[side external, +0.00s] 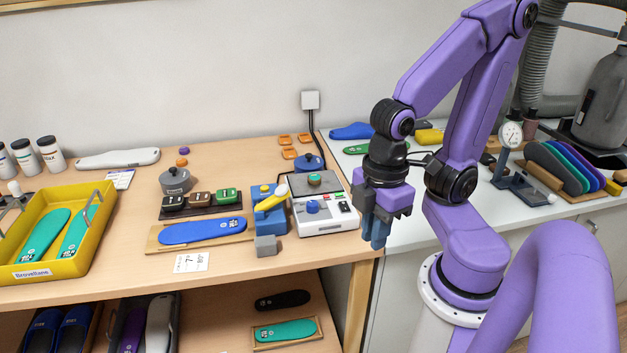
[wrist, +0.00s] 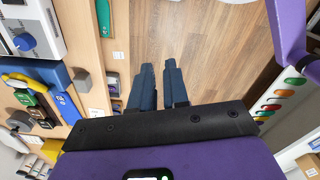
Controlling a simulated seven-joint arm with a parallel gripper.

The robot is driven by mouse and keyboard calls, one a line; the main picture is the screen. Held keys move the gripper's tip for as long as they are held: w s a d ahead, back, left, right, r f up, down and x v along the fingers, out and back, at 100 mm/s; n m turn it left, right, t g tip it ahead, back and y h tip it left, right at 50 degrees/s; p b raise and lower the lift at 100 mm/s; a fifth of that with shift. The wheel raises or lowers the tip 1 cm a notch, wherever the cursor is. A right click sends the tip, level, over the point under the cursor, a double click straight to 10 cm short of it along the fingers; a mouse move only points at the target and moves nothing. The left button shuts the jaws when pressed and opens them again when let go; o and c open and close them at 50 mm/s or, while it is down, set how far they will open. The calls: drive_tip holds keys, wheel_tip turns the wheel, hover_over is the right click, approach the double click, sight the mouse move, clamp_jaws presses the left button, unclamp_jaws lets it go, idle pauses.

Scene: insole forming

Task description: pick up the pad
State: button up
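My gripper (side external: 376,242) hangs in the air just right of the wooden bench's right end, pointing down. In the wrist view its two fingers (wrist: 160,66) stand apart with floor showing between them, and nothing is held. Several flat insole-shaped pieces could be the pad; I cannot tell which one is. A blue one (side external: 202,231) lies on a wooden board on the bench, well left of my gripper. It also shows partly in the wrist view (wrist: 66,108). Green ones (side external: 46,236) lie in the yellow tray (side external: 22,270) at the left.
A blue press with a yellow lever (side external: 270,222), a grey block (side external: 266,246) and a white control box (side external: 322,220) stand between the blue insole and my gripper. A dial gauge (side external: 510,135) stands on the white counter at right. Open floor (wrist: 200,35) lies below my gripper.

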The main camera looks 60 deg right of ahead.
drive_tip(key=o, duration=0.9)
drive_tip(key=w+r+m, duration=0.2)
drive_tip(key=w+m, duration=0.4)
drive_tip(key=w, duration=0.5)
drive_tip(key=r+m, duration=0.2)
drive_tip(key=m, duration=1.6)
hover_over(314, 176)
wheel_tip(314, 176, down, 17)
drive_tip(key=shift+s+r, duration=0.1)
drive_tip(key=shift+r, duration=0.1)
